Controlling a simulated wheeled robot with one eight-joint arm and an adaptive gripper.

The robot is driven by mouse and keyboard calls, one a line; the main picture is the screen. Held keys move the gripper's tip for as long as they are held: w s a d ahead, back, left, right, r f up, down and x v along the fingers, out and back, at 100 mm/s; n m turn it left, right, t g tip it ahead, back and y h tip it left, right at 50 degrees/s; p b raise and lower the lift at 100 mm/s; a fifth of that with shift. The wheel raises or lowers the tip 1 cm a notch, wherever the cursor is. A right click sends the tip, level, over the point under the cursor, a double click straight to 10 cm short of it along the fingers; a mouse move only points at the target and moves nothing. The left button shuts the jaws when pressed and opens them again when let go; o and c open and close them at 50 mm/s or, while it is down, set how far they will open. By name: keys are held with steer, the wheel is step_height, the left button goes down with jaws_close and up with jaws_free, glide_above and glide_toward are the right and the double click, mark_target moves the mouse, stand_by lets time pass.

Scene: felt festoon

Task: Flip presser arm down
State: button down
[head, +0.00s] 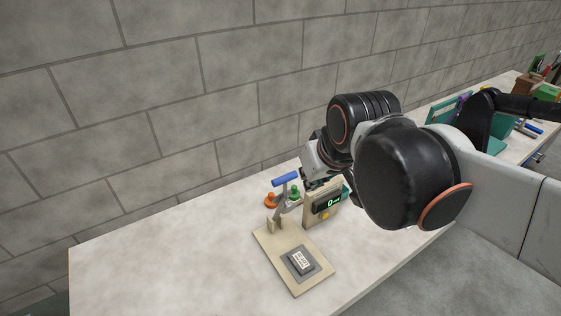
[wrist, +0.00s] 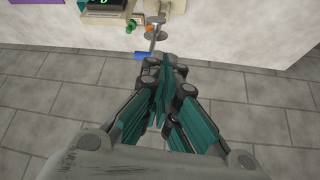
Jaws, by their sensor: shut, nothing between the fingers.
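The presser arm (head: 281,200) is a grey lever with a blue handle (head: 286,179) on top. In the head view it stands raised above the back end of the beige base plate (head: 263,247). In the wrist view the blue handle (wrist: 142,56) is just beyond and left of the fingertips, and I cannot tell if they touch. My gripper (wrist: 168,72) has teal fingers that are shut and empty. In the head view it is mostly hidden behind my arm, right of the handle.
A beige box with a green digital display (head: 326,204) stands right of the presser arm. A grey pad with a white label (head: 301,260) lies on the base plate. The table's left side is clear.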

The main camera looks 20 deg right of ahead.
steer(key=w+f+n+g+p, duration=0.1)
steer(key=w+n+g+p, duration=0.1)
steer(key=w, duration=1.9)
steer(key=shift+a+g+y+p, duration=0.25)
steer(key=shift+g+p, duration=0.25)
steer(key=shift+p, duration=0.55)
steer(key=shift+w+f, duration=0.1)
step_height(320, 180, down, 12)
steer(key=shift+s+r+p, duration=0.2)
steer(key=shift+p, duration=0.15)
steer(key=shift+s+d, duration=0.1)
